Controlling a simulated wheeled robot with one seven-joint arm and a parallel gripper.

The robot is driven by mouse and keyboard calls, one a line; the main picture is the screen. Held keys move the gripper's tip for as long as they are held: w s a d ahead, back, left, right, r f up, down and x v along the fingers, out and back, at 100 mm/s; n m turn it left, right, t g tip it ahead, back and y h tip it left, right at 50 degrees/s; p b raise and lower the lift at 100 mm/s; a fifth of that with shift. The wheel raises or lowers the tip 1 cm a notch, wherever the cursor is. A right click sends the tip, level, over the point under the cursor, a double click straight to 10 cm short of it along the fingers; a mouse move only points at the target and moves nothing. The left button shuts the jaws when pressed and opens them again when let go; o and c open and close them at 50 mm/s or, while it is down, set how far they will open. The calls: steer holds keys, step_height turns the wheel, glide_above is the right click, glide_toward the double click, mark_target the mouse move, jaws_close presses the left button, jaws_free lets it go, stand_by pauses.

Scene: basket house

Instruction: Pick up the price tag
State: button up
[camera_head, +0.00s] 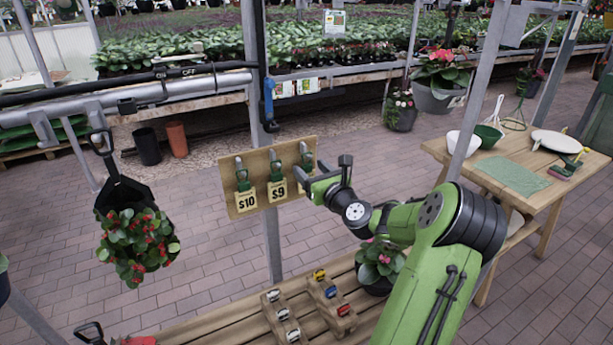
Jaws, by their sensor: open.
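A wooden board (238,206) hangs on a grey post near the middle of the picture. It carries clips with price tags. The left tag reads $10 (246,202) and the middle tag reads $9 (278,190). A third clip (306,156) is at the right end of the board; the part below it is mostly hidden by my gripper. My gripper (322,167) is open, with its fingers in front of the board's right end, close to the third clip. I cannot tell whether a finger touches it. Nothing shows between the fingers.
A wooden bench (230,325) below holds two racks of small coloured items and a potted plant (380,262). A hanging planter (138,240) is at left. A table (535,200) with bowls and tools stands at right. Metal posts (478,90) rise around the arm.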

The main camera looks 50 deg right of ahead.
steer(key=shift+w+d, duration=0.15)
steer(key=shift+w, duration=0.3)
steer(key=shift+s, duration=0.15)
steer(key=shift+c, duration=1)
steer(key=c, duration=0.7)
steer(key=shift+r, duration=0.1)
steer(key=shift+r, duration=0.2)
steer(key=shift+r+p, duration=0.45)
steer(key=shift+r, duration=0.1)
steer(key=v, duration=1.8)
